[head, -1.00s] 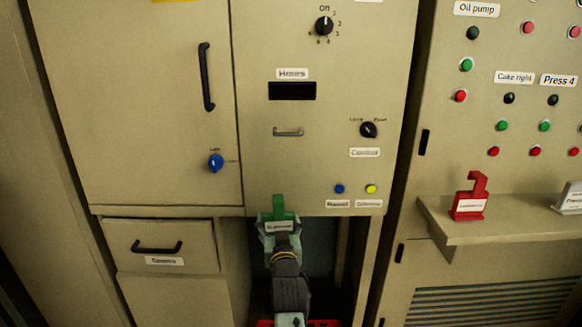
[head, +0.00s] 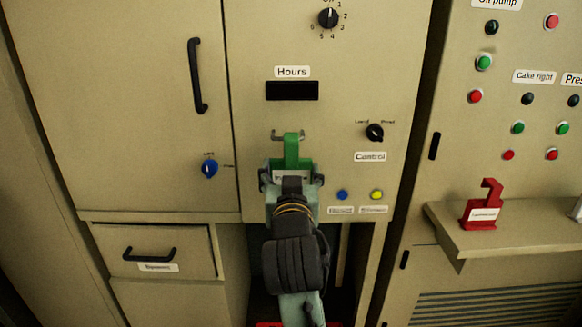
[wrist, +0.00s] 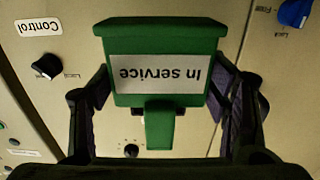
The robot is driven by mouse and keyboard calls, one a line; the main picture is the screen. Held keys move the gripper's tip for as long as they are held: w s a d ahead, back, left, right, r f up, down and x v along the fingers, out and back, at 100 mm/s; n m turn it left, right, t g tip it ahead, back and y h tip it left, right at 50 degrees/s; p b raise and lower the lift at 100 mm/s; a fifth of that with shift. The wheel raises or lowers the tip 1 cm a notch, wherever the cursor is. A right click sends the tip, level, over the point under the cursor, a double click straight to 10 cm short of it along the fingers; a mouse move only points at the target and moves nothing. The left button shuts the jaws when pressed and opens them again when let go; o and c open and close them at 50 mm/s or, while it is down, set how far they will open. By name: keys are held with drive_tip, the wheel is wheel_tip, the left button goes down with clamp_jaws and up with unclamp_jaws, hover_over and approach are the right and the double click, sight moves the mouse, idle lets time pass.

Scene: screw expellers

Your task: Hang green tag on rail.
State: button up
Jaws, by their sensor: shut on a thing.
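The green tag (head: 291,152) is held by my gripper (head: 291,178) in front of the middle cabinet panel. In the wrist view the green tag (wrist: 160,100) shows upside down, with a white label reading "In service", between the two fingers of my gripper (wrist: 160,95). The rail (head: 288,134) is a small metal bar on the panel under the "Hours" display. In the head view the tag's top end overlaps the rail's lower middle. I cannot tell whether they touch.
A black control knob (head: 375,132) and blue (head: 342,195) and yellow (head: 376,195) buttons are right of my gripper. A blue knob (head: 209,168) is on the left door. A red tag (head: 481,205) stands on the ledge (head: 448,225) at right.

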drive_tip(key=shift+w+r+p, duration=0.15)
drive_tip(key=shift+w+p, duration=0.5)
drive_tip(key=shift+p, duration=0.65)
drive_tip(key=shift+w, duration=0.2)
drive_tip(key=shift+w+f, duration=0.2)
drive_tip(key=shift+w, duration=0.55)
drive_tip(key=shift+w+f+b, duration=0.25)
drive_tip(key=shift+w+b, duration=0.05)
drive_tip(key=shift+w, duration=0.5)
drive_tip(key=shift+w+f+b, duration=0.3)
drive_tip(key=shift+w+b, duration=0.05)
drive_tip(key=shift+w, duration=0.4)
drive_tip(key=shift+w+f+b, duration=0.25)
drive_tip(key=shift+w+b, duration=0.05)
drive_tip(key=shift+w, duration=0.5)
drive_tip(key=o, duration=1.2)
drive_tip(key=shift+o, duration=0.2)
